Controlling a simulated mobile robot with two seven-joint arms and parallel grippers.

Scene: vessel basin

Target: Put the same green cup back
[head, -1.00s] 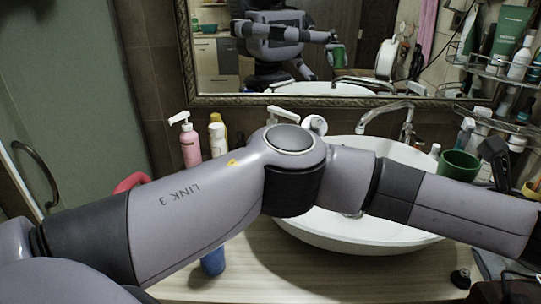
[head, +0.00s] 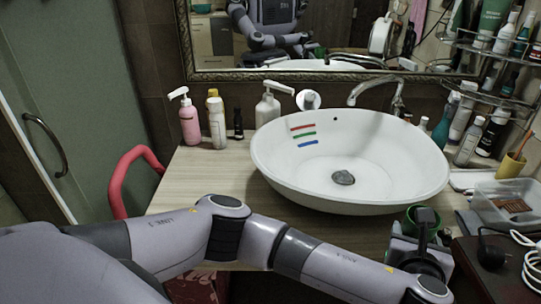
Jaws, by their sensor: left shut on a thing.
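The green cup (head: 411,220) is at the lower right of the head view, at the front right of the white basin. My left gripper (head: 426,222) is shut on it, and the dark gripper body hides much of the cup. The cup is low, near the counter's front edge. I cannot tell whether its base touches the counter. My left arm reaches across the bottom of the view from the left. My right gripper is not in view.
The white basin (head: 270,160) has red, green and blue strips on its inner wall. Pump bottles (head: 190,122) stand at left. A clear plastic box (head: 500,205), white cable (head: 531,265) and crowded bottles are at right. The counter (head: 205,180) is clear at left.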

